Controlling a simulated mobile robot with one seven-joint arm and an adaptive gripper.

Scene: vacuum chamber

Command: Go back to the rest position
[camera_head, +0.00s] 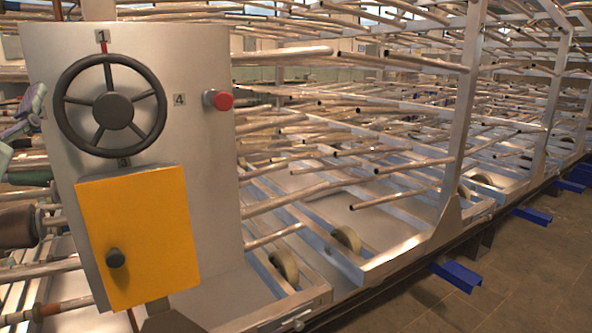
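My gripper cannot be made out in the head view. A grey metal panel (205,150) stands upright at the left. It carries a dark hand wheel (113,111) with several spokes, and small number labels sit around the wheel. A red push button (218,100) is on the panel's right edge. A yellow box (150,225) with a dark round knob (116,258) is on the lower part of the panel. Some pale and dark parts at the left edge are cut off, and I cannot tell what they are.
A long metal rack (462,120) with many thin rods fills the middle and right. Its rods stick out towards the front. Wheels (285,265) sit along its lower frame. Blue feet (455,274) jut out at floor level. The tiled floor (500,305) at lower right is clear.

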